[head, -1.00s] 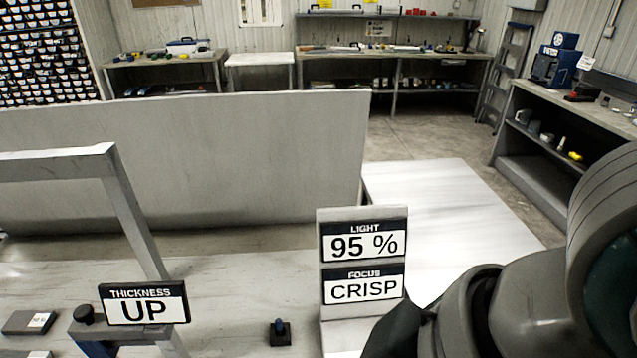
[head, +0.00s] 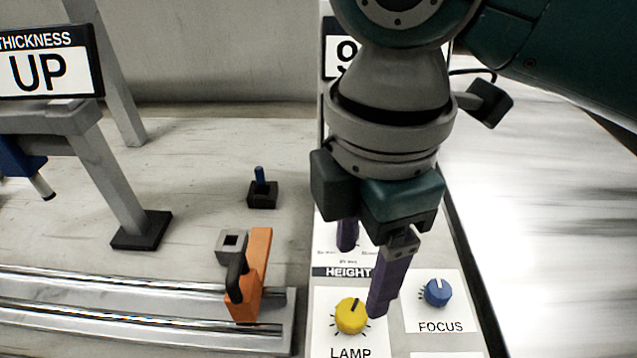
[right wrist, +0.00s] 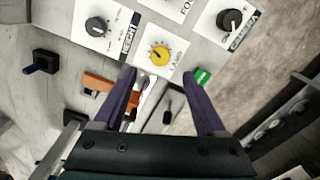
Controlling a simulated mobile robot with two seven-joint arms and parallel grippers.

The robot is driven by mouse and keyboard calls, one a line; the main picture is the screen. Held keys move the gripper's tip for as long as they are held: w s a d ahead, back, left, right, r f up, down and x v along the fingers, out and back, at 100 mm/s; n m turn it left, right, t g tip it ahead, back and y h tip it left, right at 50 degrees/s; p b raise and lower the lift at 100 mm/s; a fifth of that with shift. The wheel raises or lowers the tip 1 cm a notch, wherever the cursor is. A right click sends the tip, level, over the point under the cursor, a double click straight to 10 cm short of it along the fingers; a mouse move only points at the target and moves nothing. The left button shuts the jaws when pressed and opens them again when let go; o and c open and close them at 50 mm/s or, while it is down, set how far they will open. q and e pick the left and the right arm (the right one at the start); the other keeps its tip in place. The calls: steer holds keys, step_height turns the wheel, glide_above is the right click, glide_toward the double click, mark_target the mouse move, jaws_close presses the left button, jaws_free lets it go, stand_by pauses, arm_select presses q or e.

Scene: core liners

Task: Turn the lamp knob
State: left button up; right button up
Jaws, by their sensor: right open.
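The lamp knob (head: 351,315) is yellow with a dark pointer mark, on a white card labelled LAMP on the control panel. It also shows in the right wrist view (right wrist: 159,55), just beyond the gap between my fingertips. My right gripper (head: 363,278) points down over the panel, with its purple fingers apart and nothing between them. In the right wrist view, the open fingers (right wrist: 160,73) stand on either side of the knob's line, short of it. I see no contact with the knob. My left gripper is out of view.
A blue focus knob (head: 438,292) sits right of the lamp knob. Black height (right wrist: 96,27) and camera (right wrist: 231,20) knobs are nearby. An orange clamp-like part (head: 250,275) on metal rails (head: 120,310) stands left of the panel. The display sign (head: 335,60) rises behind my gripper.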

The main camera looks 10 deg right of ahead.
mark_target(352, 312)
step_height(352, 312, down, 9)
steer(key=shift+a+r+b, duration=0.1)
steer(key=shift+b, duration=0.75)
jaws_close()
